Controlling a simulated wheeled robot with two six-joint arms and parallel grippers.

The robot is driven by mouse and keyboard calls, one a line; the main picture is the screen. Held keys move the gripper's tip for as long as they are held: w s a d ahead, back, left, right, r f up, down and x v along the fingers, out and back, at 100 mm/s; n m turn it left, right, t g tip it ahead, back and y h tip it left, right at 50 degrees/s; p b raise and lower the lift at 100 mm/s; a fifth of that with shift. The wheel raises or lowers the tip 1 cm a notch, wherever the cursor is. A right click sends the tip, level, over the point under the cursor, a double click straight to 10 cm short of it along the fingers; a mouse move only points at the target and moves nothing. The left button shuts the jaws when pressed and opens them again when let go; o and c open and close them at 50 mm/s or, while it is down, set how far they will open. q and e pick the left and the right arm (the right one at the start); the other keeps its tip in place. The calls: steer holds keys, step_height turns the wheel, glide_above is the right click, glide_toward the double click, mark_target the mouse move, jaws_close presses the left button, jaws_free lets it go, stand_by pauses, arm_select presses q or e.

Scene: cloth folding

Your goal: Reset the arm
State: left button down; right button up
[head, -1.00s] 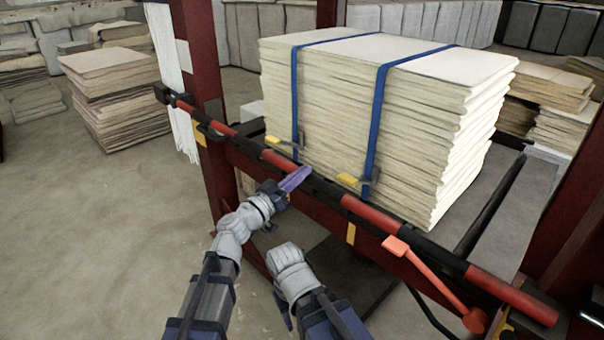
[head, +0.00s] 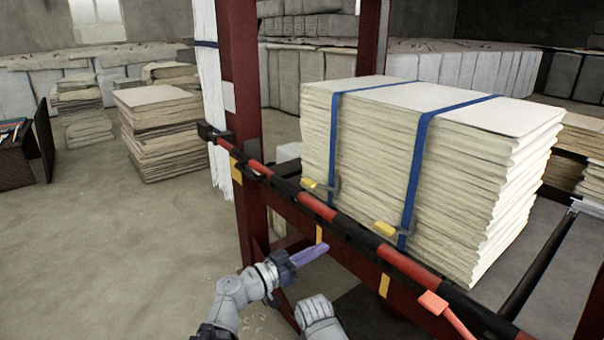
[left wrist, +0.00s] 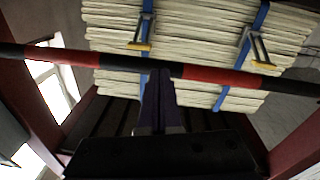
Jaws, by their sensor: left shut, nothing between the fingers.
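My left gripper (head: 308,255) is shut and empty, in front of the dark red frame and below the red and black bar (head: 330,212). In the left wrist view its closed fingers (left wrist: 158,88) point at the bar, with the cloth stack behind. I cannot tell whether the fingertips touch the bar. My right arm (head: 318,318) shows only as a grey link at the bottom edge of the head view; its gripper is out of sight.
A tall stack of cream folded cloth (head: 420,170) with two blue straps (head: 416,160) stands behind the bar. A red lever (head: 440,306) hangs at lower right. A dark red post (head: 240,110) stands left of the stack. Open floor (head: 120,240) lies to the left.

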arm_select(q)
steer(key=s+a+f+n+g+y, duration=0.1)
steer(key=s+a+f+g+y, duration=0.2)
steer(key=f, duration=0.5)
steer(key=s+a+f+n+g+y, duration=0.1)
steer(key=s+a+f+g+y, duration=0.25)
steer(key=f, duration=0.45)
steer(key=s+a+f+n+g+y, duration=0.1)
steer(key=s+a+f+n+y, duration=0.2)
steer(key=a, duration=0.4)
steer(key=s+a+f+n+g+y, duration=0.2)
steer(key=a+f+n+y, duration=0.2)
steer(key=a+y, duration=0.3)
steer(key=s+d+r+m+p, duration=0.2)
steer(key=s+d+r+p, duration=0.1)
steer(key=r+p, duration=0.9)
steer(key=s+d+r+m+p, duration=0.1)
steer(key=s+d+r+p, duration=0.2)
steer(key=r+p, duration=0.9)
steer(key=d+g, duration=0.1)
steer(key=d, duration=0.2)
steer(key=shift+d+m, duration=0.15)
steer(key=shift+m, duration=0.25)
steer(key=shift+w+y, duration=0.1)
steer(key=shift+y, duration=0.15)
